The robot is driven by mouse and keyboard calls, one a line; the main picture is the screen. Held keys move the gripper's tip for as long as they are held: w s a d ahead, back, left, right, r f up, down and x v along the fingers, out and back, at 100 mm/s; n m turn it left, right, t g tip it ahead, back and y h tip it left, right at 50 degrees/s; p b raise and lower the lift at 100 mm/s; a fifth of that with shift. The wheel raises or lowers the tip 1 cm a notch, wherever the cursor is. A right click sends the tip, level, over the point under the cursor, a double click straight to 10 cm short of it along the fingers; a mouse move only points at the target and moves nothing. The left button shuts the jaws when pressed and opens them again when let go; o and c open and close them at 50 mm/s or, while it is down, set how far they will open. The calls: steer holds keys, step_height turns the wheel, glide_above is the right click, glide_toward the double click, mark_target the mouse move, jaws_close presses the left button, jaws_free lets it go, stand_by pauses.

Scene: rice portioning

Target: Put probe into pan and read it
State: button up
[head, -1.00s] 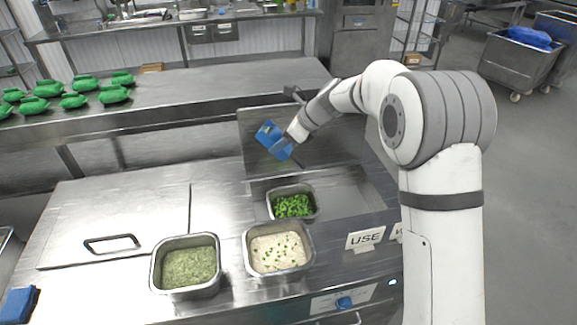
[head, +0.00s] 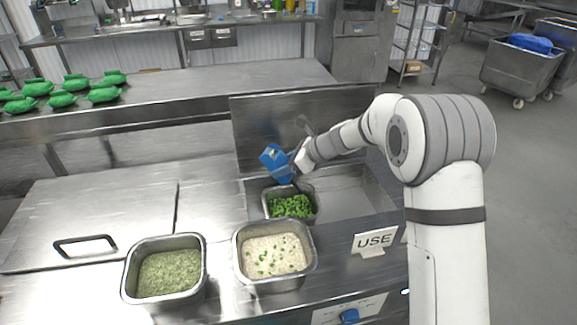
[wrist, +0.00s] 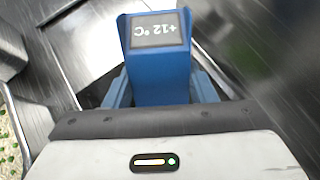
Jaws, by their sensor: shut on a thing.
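The blue probe (head: 275,161) is held tilted by my gripper (head: 291,168), just behind and above the steel pan of chopped greens (head: 267,207). In the wrist view the probe (wrist: 160,78) sits between my jaws (wrist: 160,95), and its display (wrist: 158,29) reads +12 °C upside down. The probe's tip is hidden, so I cannot tell whether it touches the greens. A steel pan of pale rice with green bits (head: 240,270) stands in front of the greens pan. A third pan with a dull green filling (head: 130,285) stands to its left.
A sign reading USE (head: 374,242) stands right of the rice pan. A raised steel panel (head: 245,130) is behind the probe. A closed lid with a handle (head: 85,215) covers the counter's left. Several green bundles (head: 62,99) lie on the back counter.

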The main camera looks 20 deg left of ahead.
step_height(320, 180, down, 11)
steer(key=b, duration=0.8)
steer(key=shift+s+a, duration=0.1)
stand_by(4.5)
step_height(320, 180, up, 12)
steer(key=p, duration=0.9)
steer(key=shift+r, duration=0.15)
